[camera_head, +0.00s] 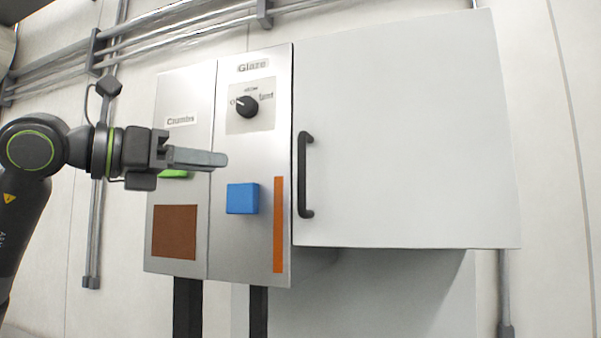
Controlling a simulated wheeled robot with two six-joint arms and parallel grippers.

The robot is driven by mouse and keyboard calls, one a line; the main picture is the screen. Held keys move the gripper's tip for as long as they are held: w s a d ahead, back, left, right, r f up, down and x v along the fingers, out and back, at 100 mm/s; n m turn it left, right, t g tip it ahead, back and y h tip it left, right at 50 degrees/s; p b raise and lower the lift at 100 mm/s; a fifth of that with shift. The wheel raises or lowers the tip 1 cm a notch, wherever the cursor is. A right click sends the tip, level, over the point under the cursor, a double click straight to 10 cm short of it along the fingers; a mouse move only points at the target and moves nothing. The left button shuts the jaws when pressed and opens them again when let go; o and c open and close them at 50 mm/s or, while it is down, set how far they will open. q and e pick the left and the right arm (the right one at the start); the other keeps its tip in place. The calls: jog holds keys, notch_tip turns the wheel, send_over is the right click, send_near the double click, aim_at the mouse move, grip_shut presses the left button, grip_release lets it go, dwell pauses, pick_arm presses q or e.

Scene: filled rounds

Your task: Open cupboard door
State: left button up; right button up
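The pale grey cupboard door (415,135) fills the right half of the head view and appears shut. Its black vertical bar handle (304,175) is on the left edge of the door. My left gripper (226,160) comes in from the left and points right, in front of the metal panels. It is left of the handle and apart from it in the picture. Its fingers overlap from this side, so their opening is hidden. Nothing shows in it. My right gripper is out of the picture.
Left of the door are two metal panels, labelled "Glaze" (275,90) and one reading like "Crumbs" (185,90). They carry a black knob (247,106), a blue block (242,198), a green part (173,174), a brown square (174,231) and an orange strip (279,225). Pipes (180,30) run along the wall.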

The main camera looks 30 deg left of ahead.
pick_arm(q)
jog(key=p, duration=0.9)
send_over(302, 204)
jog(key=shift+w+a, duration=0.25)
jog(key=shift+w, duration=0.15)
grip_shut()
